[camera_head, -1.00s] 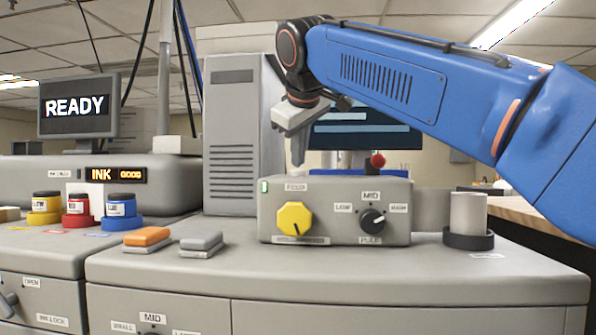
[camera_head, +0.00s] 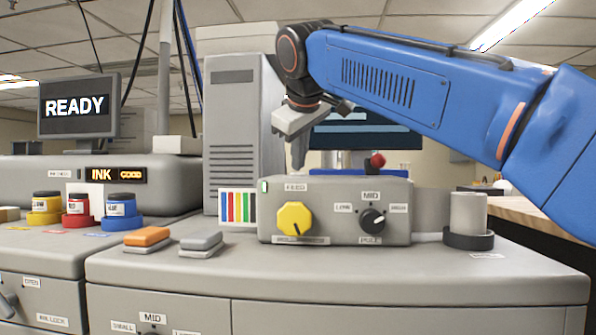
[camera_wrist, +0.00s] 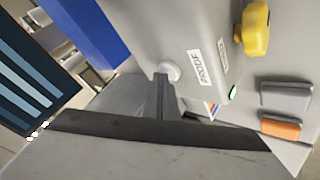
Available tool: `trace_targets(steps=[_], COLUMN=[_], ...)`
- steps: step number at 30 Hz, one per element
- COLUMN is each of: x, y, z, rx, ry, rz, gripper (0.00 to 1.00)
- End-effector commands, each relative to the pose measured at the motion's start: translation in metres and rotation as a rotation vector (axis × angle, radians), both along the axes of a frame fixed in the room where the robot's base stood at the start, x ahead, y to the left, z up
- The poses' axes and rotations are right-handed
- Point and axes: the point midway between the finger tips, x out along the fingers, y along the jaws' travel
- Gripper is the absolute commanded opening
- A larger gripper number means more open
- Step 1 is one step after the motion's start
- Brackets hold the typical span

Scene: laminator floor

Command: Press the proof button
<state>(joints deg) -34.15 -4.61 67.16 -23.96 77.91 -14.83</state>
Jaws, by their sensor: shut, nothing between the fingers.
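The proof button is a small white round knob (camera_wrist: 171,70) beside the PROOF label (camera_wrist: 206,67) on the grey control box (camera_head: 335,190). In the wrist view, my gripper (camera_wrist: 161,80) has its narrow fingers shut and empty, with the tips right at the button's edge. I cannot tell whether they press it. In the head view, my gripper (camera_head: 298,165) points down at the back top edge of the box, and the button is not clearly visible there. A card with coloured stripes (camera_head: 238,206) stands left of the box.
The box carries a yellow knob (camera_head: 295,218), a black dial (camera_head: 373,219), a red ball-topped lever (camera_head: 377,160) and a green light (camera_head: 264,186). Orange (camera_head: 147,237) and grey (camera_head: 201,241) blocks lie front left. A white cylinder (camera_head: 468,213) stands right. The counter front is clear.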

Motion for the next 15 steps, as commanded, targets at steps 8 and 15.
trace_targets(steps=[8, 15], x=[0.000, 0.001], y=[0.000, 0.001], z=[0.000, 0.010], rx=[0.000, 0.000], ry=[0.001, 0.000], rz=[-0.001, 0.000], gripper=[0.00, 0.00])
